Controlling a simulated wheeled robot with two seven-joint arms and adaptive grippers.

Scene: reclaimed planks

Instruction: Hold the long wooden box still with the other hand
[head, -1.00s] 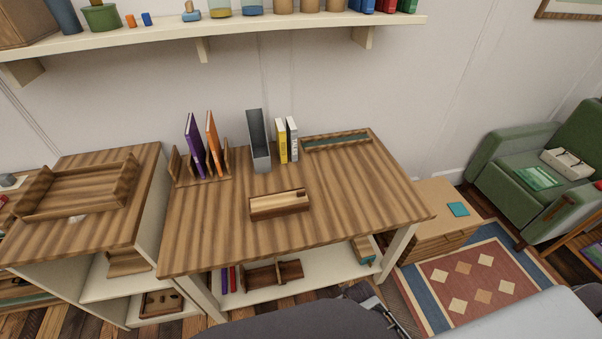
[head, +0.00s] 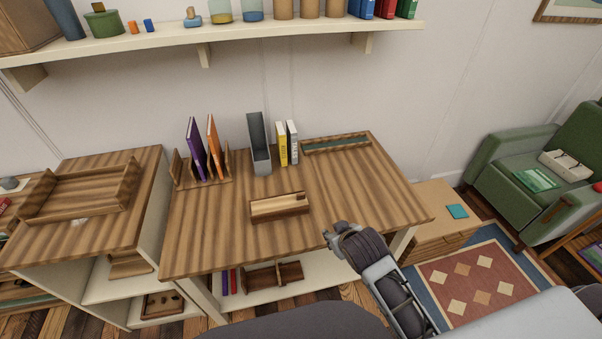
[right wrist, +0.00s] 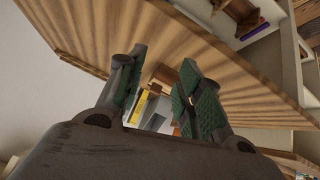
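A long wooden box (head: 279,207) with a paler top and a small dark block at its right end lies on the striped wooden desk (head: 215,240), near the middle. My right gripper (head: 331,233) is over the desk's front edge, to the right of the box and nearer to me, apart from it. In the right wrist view its two green-padded fingers (right wrist: 160,88) are spread with nothing held between them. A brown wooden piece shows beyond the fingers there; I cannot tell for sure that it is the box. My left gripper is not in view.
Behind the box stand a grey file holder (head: 259,145), yellow and white books (head: 282,145) and a rack with purple and orange books (head: 214,150). A long shallow tray (head: 337,144) lies at the back right. The desk right of the box is clear.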

